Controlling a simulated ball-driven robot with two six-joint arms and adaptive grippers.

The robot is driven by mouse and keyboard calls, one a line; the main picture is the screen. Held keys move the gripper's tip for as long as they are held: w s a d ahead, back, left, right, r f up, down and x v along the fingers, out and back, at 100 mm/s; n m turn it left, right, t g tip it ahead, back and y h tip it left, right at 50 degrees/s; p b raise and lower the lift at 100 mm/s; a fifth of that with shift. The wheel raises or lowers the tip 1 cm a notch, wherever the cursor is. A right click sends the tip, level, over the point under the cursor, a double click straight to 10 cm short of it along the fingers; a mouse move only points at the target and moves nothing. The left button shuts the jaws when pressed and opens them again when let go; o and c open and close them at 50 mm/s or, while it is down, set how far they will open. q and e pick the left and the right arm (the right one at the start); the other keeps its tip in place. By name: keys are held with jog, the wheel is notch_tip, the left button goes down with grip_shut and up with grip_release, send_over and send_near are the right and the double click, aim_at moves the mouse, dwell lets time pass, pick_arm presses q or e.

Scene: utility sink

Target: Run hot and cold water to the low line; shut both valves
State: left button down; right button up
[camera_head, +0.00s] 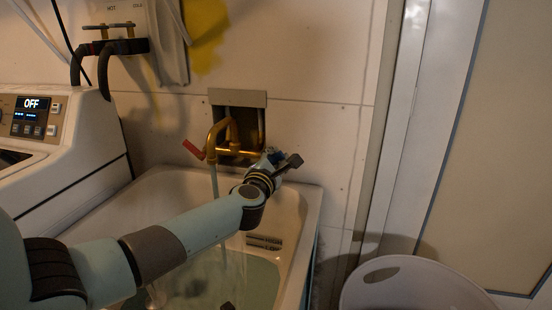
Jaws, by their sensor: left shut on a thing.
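The brass faucet (233,152) is in a wall recess above the utility sink (315,205). Its red valve lever (192,150) sticks out to the left, tilted. A thin stream of water (214,182) falls from the spout. Greenish water (250,283) lies in the basin; my arm hides part of it. Dark line marks (264,242) show on the basin's inner wall, above the water. My left gripper (279,160) is at the faucet's right end, shut on the blue valve handle (271,154), which it mostly covers.
A washing machine (75,140) with a display reading OFF stands at the left. Hose valves (110,28) are on the wall above it. A white basket (410,285) is on the floor at the lower right, beside a door frame.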

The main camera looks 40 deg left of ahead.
pick_arm(q)
jog(key=c, duration=1.2)
grip_release()
jog(key=shift+f, duration=0.1)
jog(key=shift+o, duration=0.2)
jog(key=shift+s, duration=0.15)
jog(key=v, duration=1.2)
